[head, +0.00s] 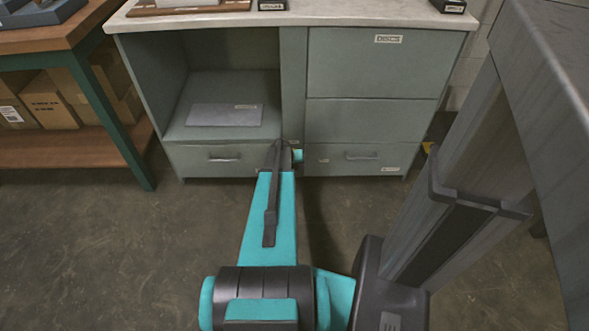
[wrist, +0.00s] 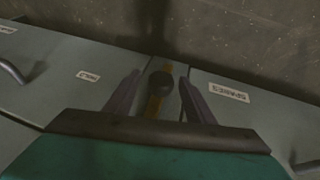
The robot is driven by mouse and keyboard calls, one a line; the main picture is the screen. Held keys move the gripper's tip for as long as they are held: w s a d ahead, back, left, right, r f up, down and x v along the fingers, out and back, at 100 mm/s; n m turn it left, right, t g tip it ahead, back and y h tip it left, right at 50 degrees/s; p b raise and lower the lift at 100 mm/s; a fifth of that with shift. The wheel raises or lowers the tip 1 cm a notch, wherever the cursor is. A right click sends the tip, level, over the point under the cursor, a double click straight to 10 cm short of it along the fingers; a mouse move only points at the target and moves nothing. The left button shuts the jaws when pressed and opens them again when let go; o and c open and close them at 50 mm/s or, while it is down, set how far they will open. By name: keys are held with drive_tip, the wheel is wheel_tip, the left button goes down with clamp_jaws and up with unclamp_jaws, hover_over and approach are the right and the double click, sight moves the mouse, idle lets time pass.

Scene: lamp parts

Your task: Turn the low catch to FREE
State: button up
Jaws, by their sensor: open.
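The low catch (wrist: 160,84) shows in the wrist view as a dark round knob over an orange-brown strip, on the narrow post between the two bottom drawers. No FREE marking can be read, so I cannot tell its setting. My gripper (wrist: 161,77) is open, with one finger on the left and one on the right of the knob in the picture. No contact shows, and I cannot tell how far the tips are from the post. In the head view my own arm hides the catch and the fingers.
The grey-green cabinet (head: 292,90) has an open bay on the left with a grey plate (head: 224,115) in it. Bottom drawers with handles (head: 224,158) flank the post. A labelled drawer (wrist: 229,92) is close right in the wrist view. The floor (head: 120,240) at left is clear.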

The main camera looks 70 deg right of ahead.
drive_tip(key=p+v, duration=0.2)
drive_tip(key=v, duration=1)
drive_tip(key=shift+s, duration=0.15)
